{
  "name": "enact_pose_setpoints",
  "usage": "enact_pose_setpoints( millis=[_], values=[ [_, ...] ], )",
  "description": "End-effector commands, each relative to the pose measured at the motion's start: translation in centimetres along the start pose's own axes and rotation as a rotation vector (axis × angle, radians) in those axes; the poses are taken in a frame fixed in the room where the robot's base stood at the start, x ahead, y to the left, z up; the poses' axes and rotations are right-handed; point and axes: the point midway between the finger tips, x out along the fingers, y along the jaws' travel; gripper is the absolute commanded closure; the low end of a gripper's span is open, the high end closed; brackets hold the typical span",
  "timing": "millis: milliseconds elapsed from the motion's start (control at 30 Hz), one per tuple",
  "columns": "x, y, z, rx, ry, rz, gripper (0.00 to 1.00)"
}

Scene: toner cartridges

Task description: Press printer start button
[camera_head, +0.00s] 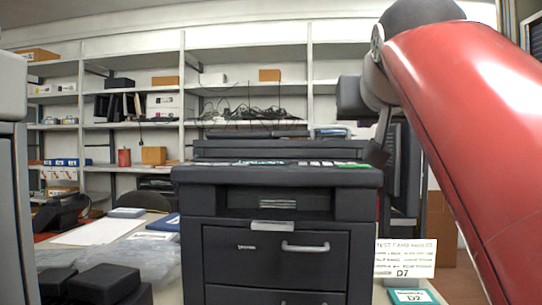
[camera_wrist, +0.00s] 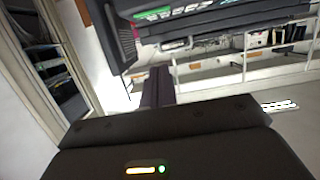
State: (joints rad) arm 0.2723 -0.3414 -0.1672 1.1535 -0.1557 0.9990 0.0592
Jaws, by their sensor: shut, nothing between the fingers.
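The dark printer (camera_head: 190,215) stands in the middle of the head view, with a drawer with a light handle on its front. Its top edge carries a control strip with pale and green marks (camera_head: 260,163); the strip also shows in the wrist view (camera_wrist: 168,12), at the top. I cannot tell which mark is the start button. My gripper (camera_head: 378,155) is at the printer's right end, around the height of its top, pointing down. In the wrist view its shut, empty fingers (camera_wrist: 158,82) appear below the printer (camera_wrist: 225,32); contact with it cannot be told.
A white sign marked D7 (camera_head: 404,258) and a teal box marked D2 (camera_head: 413,297) are at the lower right. Dark blocks (camera_head: 105,284) and plastic-wrapped packs lie at the left. Shelves (camera_head: 183,100) line the back wall.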

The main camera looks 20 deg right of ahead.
Motion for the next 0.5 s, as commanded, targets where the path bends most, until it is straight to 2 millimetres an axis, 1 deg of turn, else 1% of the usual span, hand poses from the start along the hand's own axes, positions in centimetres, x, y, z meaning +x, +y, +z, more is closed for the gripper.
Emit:
enact_pose_setpoints(
  millis=[233, 333, 433, 500],
  values=[
    [0.0, 0.0, 0.0, 0.000, 0.000, 0.000, 1.00],
    [0.3, 0.0, 0.0, 0.000, -0.001, 0.000, 1.00],
    [1.2, 0.0, 0.0, 0.000, -0.003, -0.001, 1.00],
    [2.3, -0.1, 0.1, 0.000, -0.004, -0.001, 1.00]
  ],
)
